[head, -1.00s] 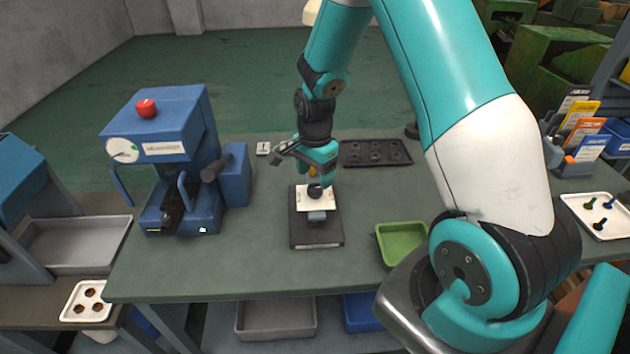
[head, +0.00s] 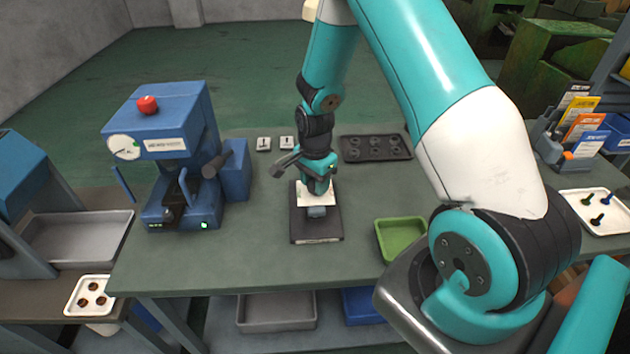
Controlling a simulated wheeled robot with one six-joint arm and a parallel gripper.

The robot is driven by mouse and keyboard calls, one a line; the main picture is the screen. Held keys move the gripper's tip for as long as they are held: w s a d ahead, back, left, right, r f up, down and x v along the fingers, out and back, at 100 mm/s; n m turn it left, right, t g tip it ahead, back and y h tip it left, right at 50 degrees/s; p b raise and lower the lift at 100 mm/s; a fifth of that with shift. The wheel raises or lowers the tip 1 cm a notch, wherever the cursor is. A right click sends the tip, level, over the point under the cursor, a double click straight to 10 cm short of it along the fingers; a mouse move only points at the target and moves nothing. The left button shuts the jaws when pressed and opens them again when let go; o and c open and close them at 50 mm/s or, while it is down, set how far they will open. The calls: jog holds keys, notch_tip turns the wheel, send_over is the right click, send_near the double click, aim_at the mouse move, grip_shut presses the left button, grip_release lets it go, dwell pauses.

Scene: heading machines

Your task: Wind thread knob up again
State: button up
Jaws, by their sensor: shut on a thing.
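A small fixture with a black base (head: 316,237) and a pale plate (head: 316,199) stands in the middle of the green bench. A grey block (head: 317,212) sits at the plate's front edge. My gripper (head: 318,187) points straight down at the plate, shut on the dark thread knob. The knob is hidden behind the gripper, and the fingertips are hard to make out.
A blue machine (head: 180,150) with a red button stands left of the fixture. A dark tray (head: 376,157) with round recesses lies behind right. A green bin (head: 402,240) is at front right. Two small white tags (head: 264,144) lie behind. The bench front is clear.

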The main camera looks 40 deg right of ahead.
jog(key=shift+n, duration=0.3)
jog(key=n+b, duration=0.1)
jog(key=n, duration=0.2)
jog(key=shift+n+b, duration=0.3)
jog(key=shift+n, duration=0.1)
jog(key=n+b, duration=0.1)
jog(key=n, duration=0.4)
jog(key=n+b, duration=0.1)
jog(key=n, duration=0.4)
jog(key=n+b, duration=0.1)
jog(key=n, duration=0.3)
jog(key=shift+n, duration=0.3)
jog(key=o, duration=0.9)
jog(key=shift+r, duration=0.15)
